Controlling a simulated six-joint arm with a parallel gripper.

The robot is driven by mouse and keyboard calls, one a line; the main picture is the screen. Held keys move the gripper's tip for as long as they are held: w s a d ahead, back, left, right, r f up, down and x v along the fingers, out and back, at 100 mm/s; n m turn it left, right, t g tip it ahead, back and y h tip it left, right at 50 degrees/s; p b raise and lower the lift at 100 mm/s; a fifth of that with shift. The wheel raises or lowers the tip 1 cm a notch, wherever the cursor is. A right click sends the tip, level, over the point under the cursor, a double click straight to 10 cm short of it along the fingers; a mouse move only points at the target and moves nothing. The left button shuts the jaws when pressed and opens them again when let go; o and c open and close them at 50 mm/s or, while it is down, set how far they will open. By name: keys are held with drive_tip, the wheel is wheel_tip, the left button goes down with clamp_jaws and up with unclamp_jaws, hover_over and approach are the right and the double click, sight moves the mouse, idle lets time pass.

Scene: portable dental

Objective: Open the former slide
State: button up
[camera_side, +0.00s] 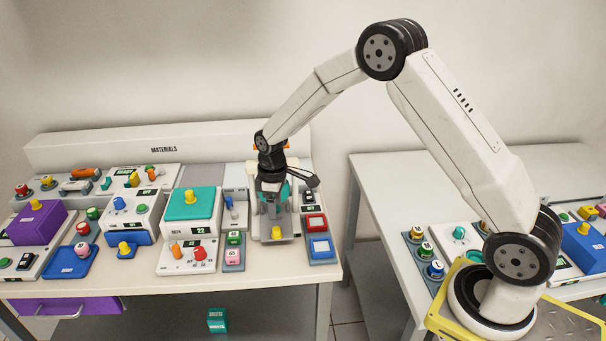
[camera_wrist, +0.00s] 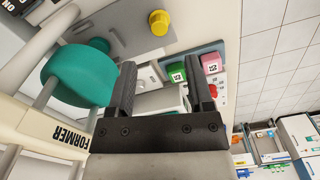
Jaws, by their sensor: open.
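The former (camera_wrist: 70,144) shows in the wrist view as a cream body with its name on it, pale rods and a round teal part (camera_wrist: 78,75). A grey plate (camera_wrist: 140,38) beside it carries a yellow knob (camera_wrist: 159,22). In the side view the yellow knob (camera_side: 276,233) is at the front of the former, below my gripper (camera_side: 272,205). My gripper's two dark fingers are apart in the wrist view (camera_wrist: 163,68), with nothing held between them. The fingers are apart from the knob. My gripper hides much of the former in the side view.
Red and blue trays (camera_side: 318,235) stand close on the right. Green and pink blocks (camera_side: 233,246) and a white unit with a teal top (camera_side: 191,204) stand on the left. A second table with more items (camera_side: 372,185) is at the right, beyond a gap.

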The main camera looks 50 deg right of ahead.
sight(276, 228)
drive_tip(key=shift+w+f, duration=0.1)
drive_tip(key=shift+f, duration=3.85)
clamp_jaws()
